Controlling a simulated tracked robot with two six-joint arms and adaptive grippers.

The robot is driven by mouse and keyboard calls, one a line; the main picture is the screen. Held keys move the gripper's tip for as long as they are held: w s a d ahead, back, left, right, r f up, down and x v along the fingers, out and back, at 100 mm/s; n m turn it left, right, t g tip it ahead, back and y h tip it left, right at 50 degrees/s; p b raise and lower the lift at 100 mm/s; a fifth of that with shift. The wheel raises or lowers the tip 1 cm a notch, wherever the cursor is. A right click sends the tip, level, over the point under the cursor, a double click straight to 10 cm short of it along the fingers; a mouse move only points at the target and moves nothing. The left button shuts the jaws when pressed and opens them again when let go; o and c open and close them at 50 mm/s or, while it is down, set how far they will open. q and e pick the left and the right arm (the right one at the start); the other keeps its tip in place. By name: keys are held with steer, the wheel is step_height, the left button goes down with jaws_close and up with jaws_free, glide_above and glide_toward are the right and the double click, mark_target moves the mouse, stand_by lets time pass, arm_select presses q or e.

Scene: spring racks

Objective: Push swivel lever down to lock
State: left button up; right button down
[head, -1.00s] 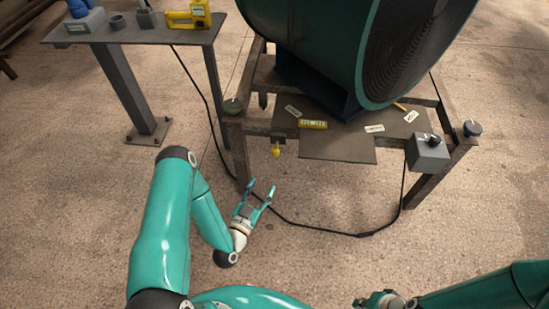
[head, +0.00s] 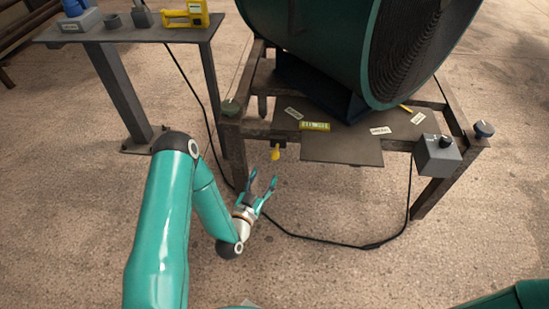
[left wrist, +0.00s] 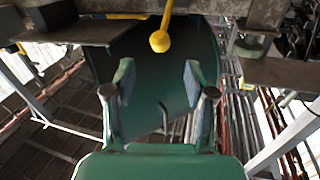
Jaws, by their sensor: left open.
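The swivel lever (head: 276,153) is a small part with a yellow knob, hanging below the front rail of the metal stand. It also shows in the left wrist view as a yellow rod with a round knob (left wrist: 160,41), ahead of and above the space between my fingers. My left gripper (head: 262,181) is open and empty, just below and slightly left of the lever, apart from it. Its two fingers also show in the left wrist view (left wrist: 158,92). The right gripper is out of view; only part of my right arm shows at the lower right.
The stand (head: 232,150) carries a large green drum (head: 330,45). A grey control box (head: 437,155) with a black knob is at its right corner. A black cable (head: 330,241) lies on the floor. A side table (head: 130,34) with a yellow tool (head: 187,15) stands at left.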

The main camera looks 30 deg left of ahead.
mark_target(275, 156)
arm_select(q)
steer(key=w, duration=0.3)
steer(key=w+a, duration=0.1)
steer(key=w, duration=0.6)
steer(key=shift+a, duration=0.2)
jaws_close()
